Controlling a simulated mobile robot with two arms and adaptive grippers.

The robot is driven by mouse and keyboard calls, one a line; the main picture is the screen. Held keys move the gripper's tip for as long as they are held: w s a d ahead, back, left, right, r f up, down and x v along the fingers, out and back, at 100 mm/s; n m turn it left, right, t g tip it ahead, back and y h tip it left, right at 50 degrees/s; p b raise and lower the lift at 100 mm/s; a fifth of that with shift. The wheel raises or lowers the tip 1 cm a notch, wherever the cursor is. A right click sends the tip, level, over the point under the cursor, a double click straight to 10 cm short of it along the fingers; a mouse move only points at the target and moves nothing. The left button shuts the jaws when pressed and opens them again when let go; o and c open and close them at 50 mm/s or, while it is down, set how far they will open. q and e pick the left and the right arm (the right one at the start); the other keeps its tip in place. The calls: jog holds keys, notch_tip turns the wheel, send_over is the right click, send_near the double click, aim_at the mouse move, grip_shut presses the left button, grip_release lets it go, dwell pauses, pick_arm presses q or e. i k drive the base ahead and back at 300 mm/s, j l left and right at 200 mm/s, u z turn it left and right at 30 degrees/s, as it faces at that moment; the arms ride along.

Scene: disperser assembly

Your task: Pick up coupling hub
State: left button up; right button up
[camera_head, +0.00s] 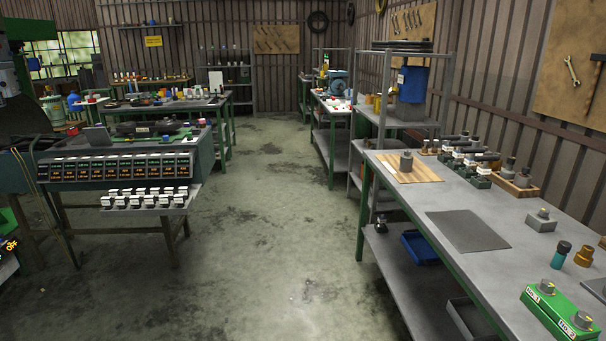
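No part is clearly labelled as the coupling hub, and I cannot tell for sure which one it is. A grey stepped cylindrical part (406,162) stands upright on a wooden board (425,173) at the far left of the right-hand workbench. A wooden tray (528,190) behind holds grey parts with round tops (523,177). Neither of my grippers is in view.
The right workbench (400,205) carries a bare grey mat (467,231), a green two-station block (560,313) in front, and a row of green fixtures at the back. A blue bin (420,247) sits on its lower shelf. The central floor (270,240) is clear.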

aim_at(407, 163)
jog(key=i+z, duration=0.45)
jog(key=i+j+z, duration=0.45)
jog(key=i, duration=0.2)
jog(key=i+j+z, duration=0.35)
jog(key=i+z, duration=0.15)
